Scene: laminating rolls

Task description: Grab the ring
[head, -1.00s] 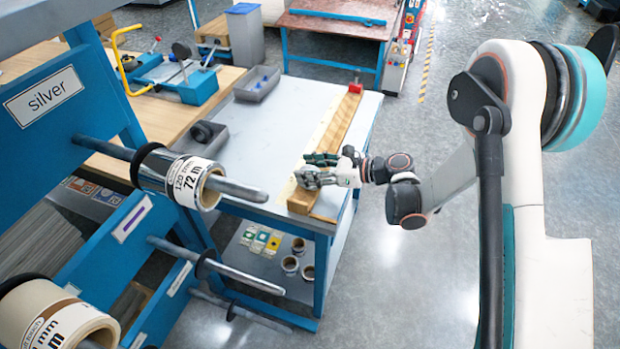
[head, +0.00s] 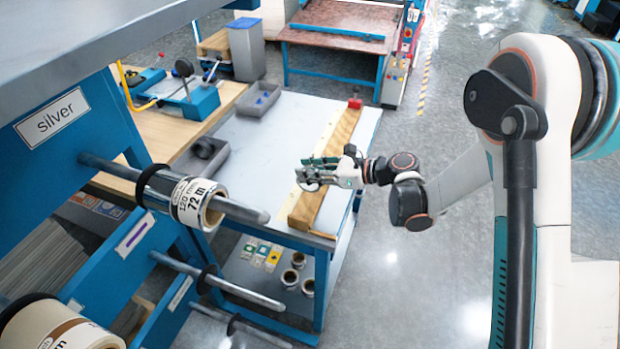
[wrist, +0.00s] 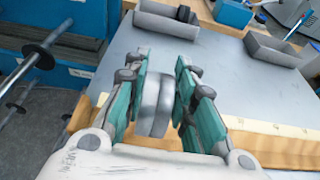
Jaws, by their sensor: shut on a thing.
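My gripper (head: 312,176) is over the near part of the wooden plank on the table in the head view. In the wrist view its two teal-padded fingers (wrist: 158,108) are closed on a grey ring (wrist: 153,105), which stands on edge between them. In the head view the ring is too small to make out clearly among the fingers.
The wooden plank (head: 335,148) lies along the table's (head: 270,135) right side. A grey tray (head: 190,165) holds a dark round object. A blue rack (head: 80,150) at left carries rods with black collars and a labelled roll (head: 196,204).

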